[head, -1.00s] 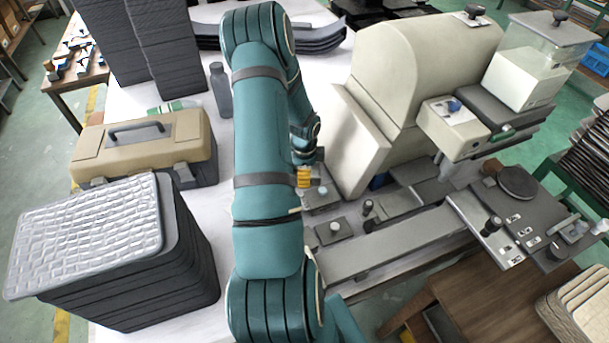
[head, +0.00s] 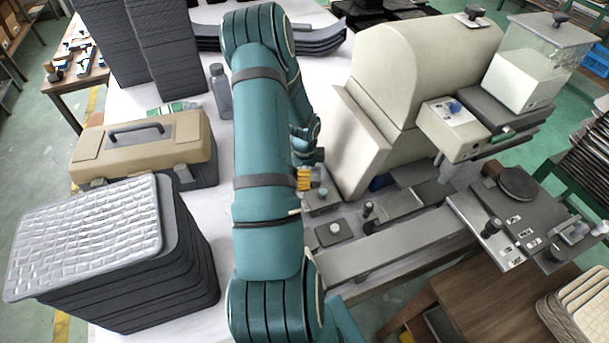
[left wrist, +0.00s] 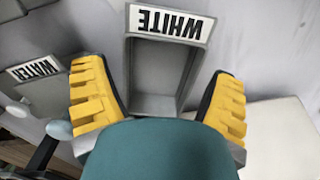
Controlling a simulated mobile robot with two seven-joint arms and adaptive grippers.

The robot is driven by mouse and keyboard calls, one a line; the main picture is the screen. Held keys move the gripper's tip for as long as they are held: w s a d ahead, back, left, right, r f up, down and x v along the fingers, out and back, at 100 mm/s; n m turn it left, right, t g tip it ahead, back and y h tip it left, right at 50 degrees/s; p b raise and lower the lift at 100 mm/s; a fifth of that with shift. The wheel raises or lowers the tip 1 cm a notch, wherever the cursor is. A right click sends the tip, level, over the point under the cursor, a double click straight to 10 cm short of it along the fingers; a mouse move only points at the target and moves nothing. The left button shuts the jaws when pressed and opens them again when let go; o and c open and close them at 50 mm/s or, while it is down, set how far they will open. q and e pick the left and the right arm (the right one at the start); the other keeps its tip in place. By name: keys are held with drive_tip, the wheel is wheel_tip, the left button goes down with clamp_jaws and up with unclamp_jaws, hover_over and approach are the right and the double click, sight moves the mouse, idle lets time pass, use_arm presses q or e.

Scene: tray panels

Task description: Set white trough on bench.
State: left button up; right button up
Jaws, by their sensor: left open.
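The white trough (left wrist: 163,75) shows in the left wrist view as a grey open box with an upside-down "WHITE" label (left wrist: 169,24) along its upper rim. My left gripper (left wrist: 157,85) is open, with one yellow finger on each side of the trough. I cannot tell whether the fingers touch it. My teal wrist part covers the trough's lower end. In the head view, only a small yellow part of my left gripper (head: 303,178) shows beside the teal arm. I cannot make out the trough there. My right gripper is not in view.
A "WATER" labelled grey box (left wrist: 50,85) sits left of the trough. In the head view, a cream machine (head: 430,65) stands right of my arm. A tan toolbox (head: 140,145) and a stack of dark trays (head: 165,285) stand left on the white bench (head: 195,210).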

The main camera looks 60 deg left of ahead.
use_arm(q)
wheel_tip(320, 180, up, 11)
drive_tip(key=p, duration=0.1)
drive_tip(key=shift+p, duration=0.35)
idle(0.4)
